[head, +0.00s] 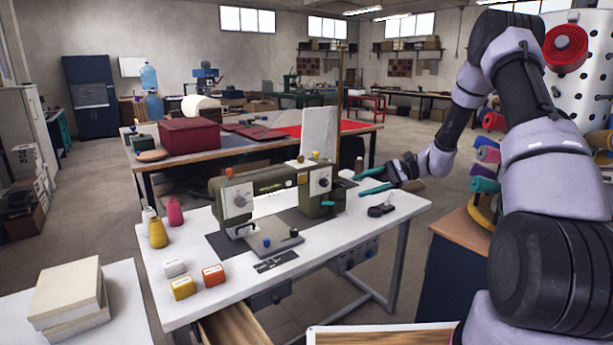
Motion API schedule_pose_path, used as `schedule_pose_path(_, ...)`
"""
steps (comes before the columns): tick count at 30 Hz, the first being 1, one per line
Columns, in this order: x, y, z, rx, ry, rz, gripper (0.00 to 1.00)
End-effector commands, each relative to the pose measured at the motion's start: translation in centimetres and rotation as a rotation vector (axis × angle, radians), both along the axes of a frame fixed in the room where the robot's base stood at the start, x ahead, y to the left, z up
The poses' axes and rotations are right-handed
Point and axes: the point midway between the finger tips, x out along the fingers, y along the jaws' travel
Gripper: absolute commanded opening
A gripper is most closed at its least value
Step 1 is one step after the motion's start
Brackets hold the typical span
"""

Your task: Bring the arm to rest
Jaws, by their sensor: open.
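My arm comes in from the right side of the head view, bent at the elbow, with its forearm pointing left. My gripper (366,182) is at the end of it, above the right end of a white sewing table (340,262). Its two teal fingers are spread apart, and nothing shows between them. The gripper is just right of an olive-green sewing machine (270,190). I cannot tell the exact gap between the fingers and the machine or the tabletop.
Thread cones (158,232) and small boxes (214,275) stand on the table's left part. A dark object (381,210) lies below the gripper. A wooden-topped cabinet (462,235) and thread spools (485,185) are close to the arm at right. A red box (189,137) sits on the table behind.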

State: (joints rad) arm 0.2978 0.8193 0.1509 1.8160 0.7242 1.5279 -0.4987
Motion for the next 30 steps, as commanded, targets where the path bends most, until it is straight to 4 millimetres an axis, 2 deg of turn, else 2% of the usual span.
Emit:
schedule_pose_path(1, -1.0, 0.2, 2.3, -0.056, -0.036, 0.032, 0.62)
schedule_pose_path(3, -2.6, 0.4, 4.7, -0.132, -0.074, 0.072, 0.62)
schedule_pose_path(12, -10.1, -0.1, 13.5, -0.455, -0.264, 0.186, 0.62)
schedule_pose_path(21, -18.2, -2.1, 20.1, -0.757, -0.491, 0.217, 0.62)
schedule_pose_path(30, -26.1, -4.8, 24.3, -1.015, -0.746, 0.175, 0.62)
